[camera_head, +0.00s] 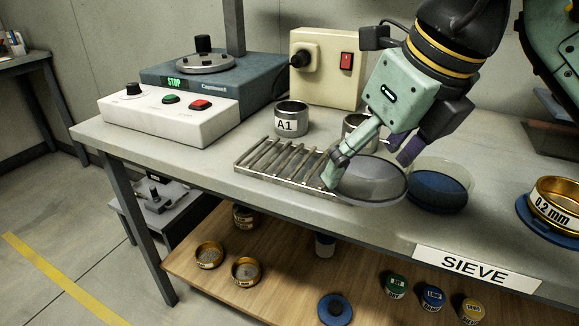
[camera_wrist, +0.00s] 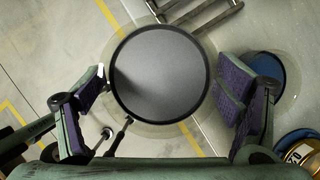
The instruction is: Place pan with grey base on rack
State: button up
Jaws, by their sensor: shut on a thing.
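The pan with the grey base (camera_head: 372,182) is a clear round dish with a dark-rimmed grey disc. It also shows in the wrist view (camera_wrist: 158,75), between the two purple finger pads. My gripper (camera_head: 366,166) is shut on its clear wall, one finger on each side. The pan appears raised near the table's front edge, just right of the rack; its exact height is hard to tell. The metal slatted rack (camera_head: 270,177) lies empty on the table, and part of it shows at the top of the wrist view (camera_wrist: 203,14).
A blue-based clear pan (camera_head: 437,192) stands close to the right. Metal cup A1 (camera_head: 291,124) and another cup (camera_head: 352,128) stand behind the rack. A brass 0.2 mm sieve (camera_head: 556,200) is far right. Bare tabletop lies left of the rack (camera_head: 190,153).

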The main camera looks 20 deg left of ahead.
jog(key=w+a, duration=0.3)
jog(key=a, duration=0.1)
jog(key=w+a+f+p, duration=0.1)
jog(key=w+a, duration=0.2)
jog(key=a, duration=0.1)
jog(key=w+a+p, duration=0.1)
jog(key=w+a, duration=0.3)
jog(key=shift+a+f, duration=0.1)
jog(key=shift+f, duration=1.9)
jog(key=shift+f, duration=0.25)
jog(key=o, duration=1.2)
jog(key=shift+r, duration=0.1)
jog(key=shift+r, duration=0.2)
jog(key=v, duration=1.2)
jog(key=shift+p, duration=0.3)
